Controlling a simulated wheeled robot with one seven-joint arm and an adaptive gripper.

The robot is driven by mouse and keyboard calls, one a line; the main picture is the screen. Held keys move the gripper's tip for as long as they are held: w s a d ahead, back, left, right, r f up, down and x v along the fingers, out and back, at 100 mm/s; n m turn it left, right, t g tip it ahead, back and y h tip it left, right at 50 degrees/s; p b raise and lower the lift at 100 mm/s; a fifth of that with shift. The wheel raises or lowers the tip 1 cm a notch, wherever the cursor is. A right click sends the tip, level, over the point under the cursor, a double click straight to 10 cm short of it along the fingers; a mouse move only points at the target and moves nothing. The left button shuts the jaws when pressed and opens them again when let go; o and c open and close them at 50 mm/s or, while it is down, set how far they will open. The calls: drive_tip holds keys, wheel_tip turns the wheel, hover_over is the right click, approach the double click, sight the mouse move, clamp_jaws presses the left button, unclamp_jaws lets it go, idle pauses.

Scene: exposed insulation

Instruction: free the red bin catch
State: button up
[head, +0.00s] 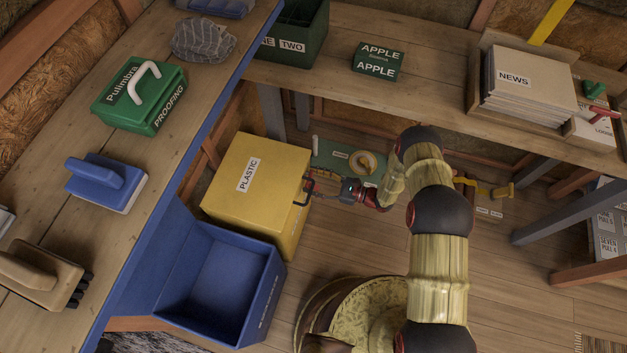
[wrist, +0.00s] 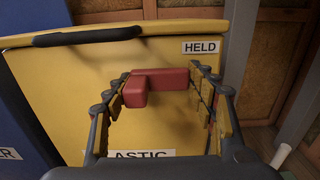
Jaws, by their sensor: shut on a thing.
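The yellow bin (head: 265,175) stands on the floor beside the left bench, with a "PLASTIC" label on its top. In the wrist view its yellow face (wrist: 70,95) fills the middle, with a black handle bar (wrist: 88,36) and a "HELD" label (wrist: 201,47). The red catch (wrist: 160,82) is an L-shaped piece on that face. My gripper (wrist: 163,76) has its fingers on either side of the catch and is shut on it. In the head view my gripper (head: 309,189) is at the bin's right side, where the catch is too small to make out clearly.
An open blue bin (head: 222,283) stands just in front of the yellow bin. A green board (head: 335,158) lies behind my gripper. The left bench (head: 160,190) and back bench (head: 335,75) hem in the space. The wooden floor at right is mostly clear.

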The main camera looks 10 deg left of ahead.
idle(0.3)
drive_tip(key=o, duration=1.1)
drive_tip(key=shift+o, duration=0.3)
drive_tip(key=shift+d, duration=0.1)
drive_tip(key=s+d, duration=0.1)
drive_tip(key=d, duration=1)
drive_tip(key=shift+d, duration=0.4)
